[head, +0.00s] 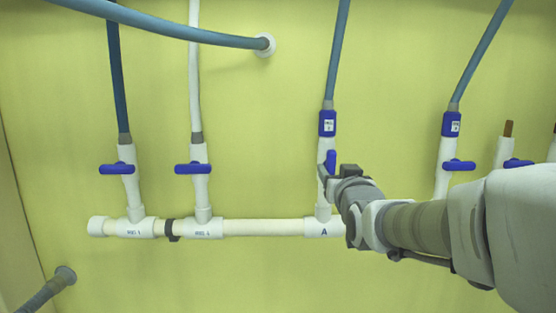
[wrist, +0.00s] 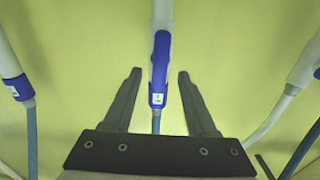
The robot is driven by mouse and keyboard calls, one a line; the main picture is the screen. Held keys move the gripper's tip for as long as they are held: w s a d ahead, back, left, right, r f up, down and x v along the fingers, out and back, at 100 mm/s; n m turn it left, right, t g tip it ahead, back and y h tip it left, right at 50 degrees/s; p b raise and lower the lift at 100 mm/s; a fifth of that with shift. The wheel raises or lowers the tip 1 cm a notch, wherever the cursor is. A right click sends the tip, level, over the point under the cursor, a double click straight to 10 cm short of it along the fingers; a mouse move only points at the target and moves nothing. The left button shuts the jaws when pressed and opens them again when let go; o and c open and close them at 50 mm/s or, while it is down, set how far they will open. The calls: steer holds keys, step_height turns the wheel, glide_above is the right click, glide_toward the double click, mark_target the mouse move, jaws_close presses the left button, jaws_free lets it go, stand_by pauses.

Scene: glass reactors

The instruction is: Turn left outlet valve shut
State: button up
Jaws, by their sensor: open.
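A white valve pipe above the fitting marked A (head: 324,229) carries a blue handle (head: 331,160), which stands upright, in line with the pipe. In the wrist view the same long blue handle (wrist: 161,60) lies lengthwise along the pipe. My gripper (head: 328,175) is at this valve in the head view, coming from the right, and hides part of the pipe. In the wrist view my gripper (wrist: 160,73) is open, one finger on each side of the handle, with a gap to both sides. No label names the left outlet valve in readable words.
Two valves to the left have crosswise blue handles (head: 117,169) (head: 193,169). Another crosswise handle (head: 459,166) is at the right, near my arm. Blue hoses (head: 337,50) run upward, and one hose (head: 160,25) crosses at upper left. The yellow wall is close behind.

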mark_target(332, 166)
steer(key=shift+w+p, duration=0.5)
steer(key=shift+w, duration=2.05)
jaws_close()
